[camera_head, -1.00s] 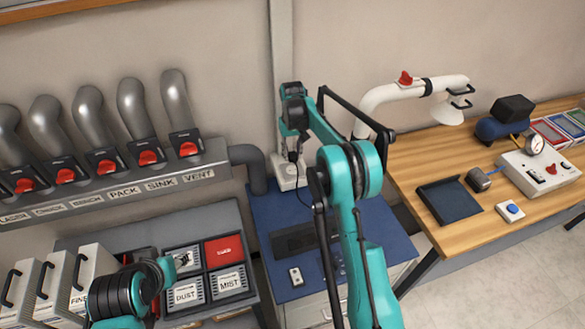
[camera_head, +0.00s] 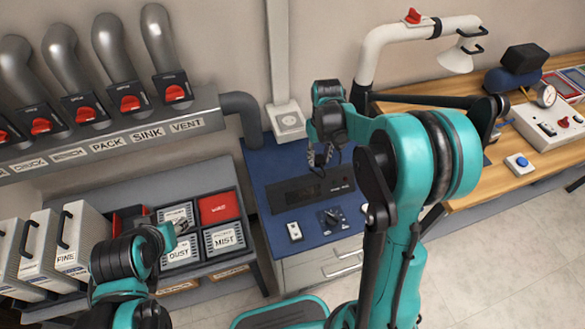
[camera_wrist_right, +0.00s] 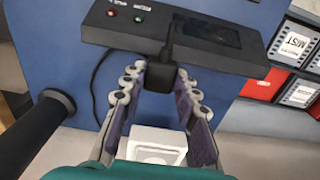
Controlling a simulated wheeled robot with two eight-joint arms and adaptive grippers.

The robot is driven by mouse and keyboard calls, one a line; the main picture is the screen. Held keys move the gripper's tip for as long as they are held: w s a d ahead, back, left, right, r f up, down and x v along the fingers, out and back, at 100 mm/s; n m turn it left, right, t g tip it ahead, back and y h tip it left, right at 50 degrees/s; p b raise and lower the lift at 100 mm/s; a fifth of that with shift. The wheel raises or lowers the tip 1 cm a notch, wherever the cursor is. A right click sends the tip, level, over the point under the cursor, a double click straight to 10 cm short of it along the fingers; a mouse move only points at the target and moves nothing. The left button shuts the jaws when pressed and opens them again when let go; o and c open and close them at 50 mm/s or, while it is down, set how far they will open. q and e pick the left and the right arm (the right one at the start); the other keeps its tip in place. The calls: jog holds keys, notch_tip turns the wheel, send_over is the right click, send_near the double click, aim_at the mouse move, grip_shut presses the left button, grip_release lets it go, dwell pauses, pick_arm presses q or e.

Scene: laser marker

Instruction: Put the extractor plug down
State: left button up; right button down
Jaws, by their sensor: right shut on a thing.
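The extractor plug (camera_wrist_right: 158,78) is a dark block with a black cable, between the fingertips of my right gripper (camera_wrist_right: 157,84) in the right wrist view. My right gripper (camera_head: 319,158) is shut on it, in front of the white wall socket (camera_head: 288,121) and apart from it. The socket shows below the plug in the right wrist view (camera_wrist_right: 155,146). The dark control box (camera_head: 312,189) lies on the blue top, close to the plug; it also shows in the right wrist view (camera_wrist_right: 205,36). My left gripper (camera_head: 182,228) is by the filter bins; its jaws are too small to read.
The blue cabinet top (camera_head: 262,171) has bare room left of the control box. A small white switch box (camera_head: 294,231) and a dial panel (camera_head: 332,219) sit in front. The filter rack (camera_head: 247,243) stands left, the wooden bench (camera_head: 520,197) right.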

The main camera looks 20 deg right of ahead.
jog(key=b, duration=0.3)
send_over(292, 170)
notch_tip(292, 170, down, 6)
jog(key=shift+d+r, duration=0.1)
notch_tip(292, 170, down, 4)
jog(key=shift+w+f+b, duration=0.1)
jog(key=shift+f+b, duration=0.05)
jog(key=shift+b, duration=0.55)
jog(key=shift+f+b, duration=0.4)
jog(key=shift+f, duration=0.1)
jog(key=c, duration=1.1)
grip_release()
jog(key=shift+c, duration=0.2)
